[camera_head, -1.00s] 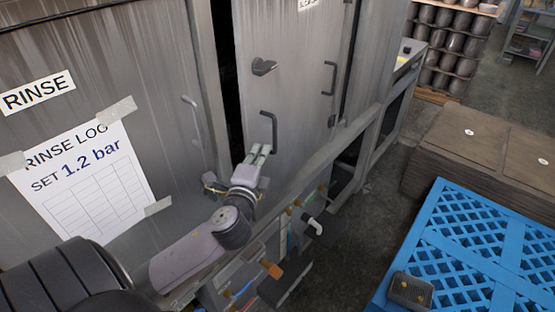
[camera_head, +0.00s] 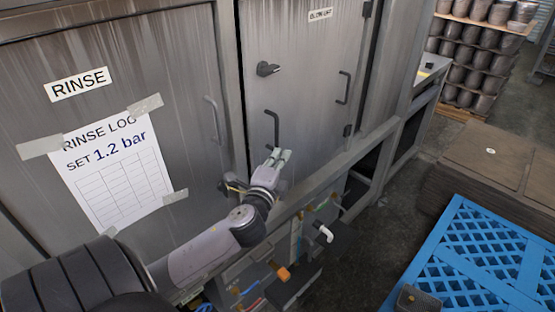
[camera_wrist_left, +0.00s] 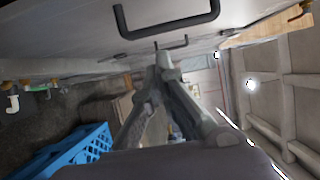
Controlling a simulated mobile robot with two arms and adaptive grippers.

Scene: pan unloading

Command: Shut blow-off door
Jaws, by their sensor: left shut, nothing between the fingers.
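The blow-off door (camera_head: 303,105) is a grey metal panel with a small label near its top, a dark latch (camera_head: 268,69) and a dark bar handle (camera_head: 273,128) near its left edge. A narrow dark gap shows along the upper part of that left edge; I cannot tell if it is fully shut. My left gripper (camera_head: 278,156) is shut and empty, just below the bar handle; I cannot tell if it touches the door. In the left wrist view the closed fingers (camera_wrist_left: 163,62) sit beside the door face, with a bar handle (camera_wrist_left: 168,26) near the top. My right gripper is out of view.
The rinse door (camera_head: 130,60) with its taped log sheet (camera_head: 115,170) stands left. A ledge and pipes with an orange valve handle (camera_head: 283,273) lie below. A blue pallet (camera_head: 470,255), brown stacked boards (camera_head: 490,160) and shelved pots (camera_head: 470,70) stand right.

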